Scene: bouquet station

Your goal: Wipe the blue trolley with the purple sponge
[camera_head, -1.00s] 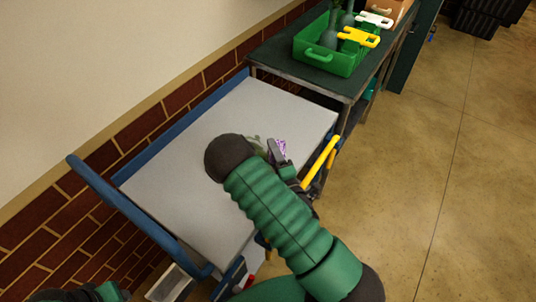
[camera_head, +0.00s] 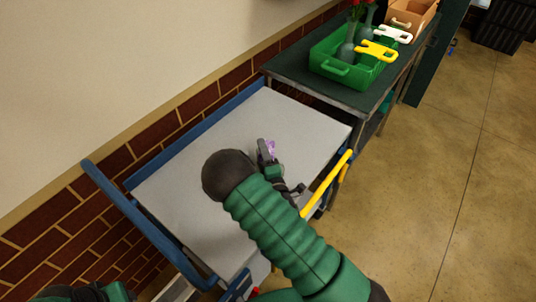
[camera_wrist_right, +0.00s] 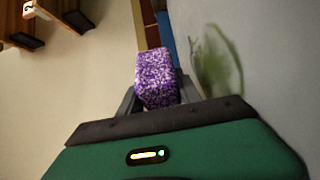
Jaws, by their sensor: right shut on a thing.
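The blue trolley (camera_head: 142,219) has a blue frame and handle and a flat grey top (camera_head: 190,165). My right gripper (camera_head: 268,155) is over the right part of this top, partly hidden by my own arm. It is shut on the purple sponge (camera_head: 271,147). The right wrist view shows the speckled purple and white sponge (camera_wrist_right: 156,78) between the two fingers. A greenish smear (camera_wrist_right: 217,65) lies on the grey top beside the sponge in that view. I cannot tell whether the sponge touches the top. My left gripper (camera_head: 88,293) is at the bottom left edge, mostly cut off.
A dark green table (camera_head: 300,75) stands past the trolley's far end, with a green crate (camera_head: 335,70), vases, yellow (camera_head: 378,52) and white-handled tools and a cardboard box (camera_head: 410,17). A yellow bar (camera_head: 327,183) runs along the trolley's right side. A brick wall borders the left.

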